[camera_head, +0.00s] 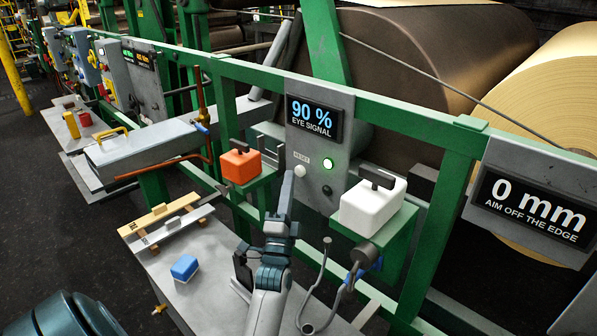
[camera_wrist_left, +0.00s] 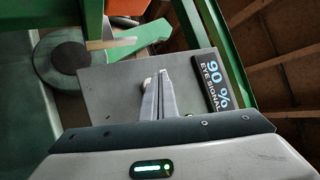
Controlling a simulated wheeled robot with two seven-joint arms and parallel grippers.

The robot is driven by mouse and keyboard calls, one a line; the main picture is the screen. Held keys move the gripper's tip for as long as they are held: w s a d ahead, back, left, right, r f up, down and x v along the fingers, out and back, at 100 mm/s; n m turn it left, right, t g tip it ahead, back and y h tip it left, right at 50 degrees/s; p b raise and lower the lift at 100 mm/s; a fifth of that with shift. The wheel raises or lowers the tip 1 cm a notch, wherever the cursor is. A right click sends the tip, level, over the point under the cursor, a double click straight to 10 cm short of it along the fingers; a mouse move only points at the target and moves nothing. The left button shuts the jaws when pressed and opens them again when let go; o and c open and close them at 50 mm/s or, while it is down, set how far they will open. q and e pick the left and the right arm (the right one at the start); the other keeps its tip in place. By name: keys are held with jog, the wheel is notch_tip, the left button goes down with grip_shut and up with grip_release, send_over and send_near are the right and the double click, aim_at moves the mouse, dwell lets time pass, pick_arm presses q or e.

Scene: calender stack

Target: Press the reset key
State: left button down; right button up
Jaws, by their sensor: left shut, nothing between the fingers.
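The reset key is a small white round button (camera_head: 300,171) under a RESET label on the grey panel (camera_head: 312,190). A green lamp (camera_head: 327,163) glows to its right. The panel's display (camera_head: 314,117) reads 90 % EYE SIGNAL; it also shows sideways in the left wrist view (camera_wrist_left: 216,79). My left gripper (camera_head: 289,175) is shut and empty, its tips just left of the key in the head view. I cannot tell whether they touch it. In the left wrist view its closed fingers (camera_wrist_left: 158,92) point at the panel, and the key is not clearly visible. My right gripper is not in view.
An orange box (camera_head: 240,166) and a white box (camera_head: 372,206) with dark handles flank the panel on green brackets. A green rail (camera_head: 400,105) runs above. A blue block (camera_head: 185,268) lies on the grey bench (camera_head: 210,300). A bent metal rod (camera_head: 320,290) stands right of my arm.

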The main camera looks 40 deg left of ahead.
pick_arm(q)
jog(key=s, duration=0.1)
jog(key=s+p, duration=0.1)
jog(key=s, duration=0.3)
jog(key=shift+a+p, duration=0.25)
jog(key=shift+p, duration=0.1)
dwell(0.3)
dwell(0.8)
